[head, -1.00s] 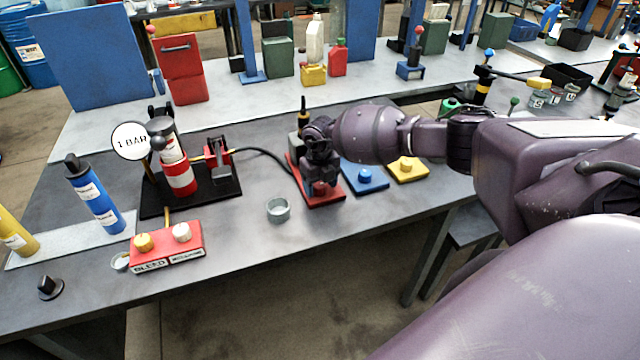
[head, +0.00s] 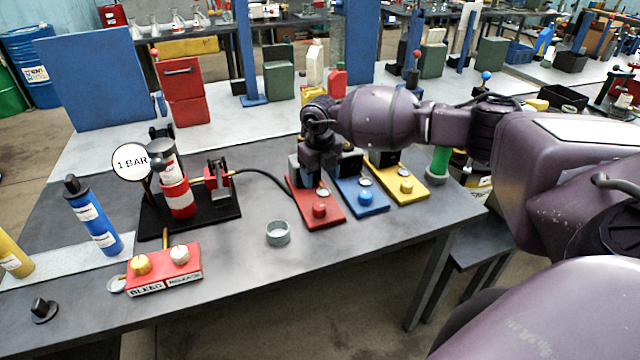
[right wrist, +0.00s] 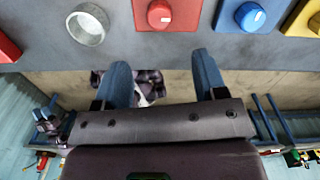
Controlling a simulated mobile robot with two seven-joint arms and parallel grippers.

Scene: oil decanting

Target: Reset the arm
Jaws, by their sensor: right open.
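My right gripper (right wrist: 162,78) is open in the right wrist view, with its two blue-grey fingers apart and nothing between them. In the head view my right arm reaches in from the right, and its dark wrist hangs above the back of the red plate, hiding part of what stands there. My left gripper is not in view.
A grey ring-shaped cup (head: 278,233) stands near the table's front edge. A red box (head: 163,269) marked BLEED and RELEASE, a 1 BAR gauge (head: 131,161) and a blue cylinder (head: 94,220) are at the left. The table is bare around the cup.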

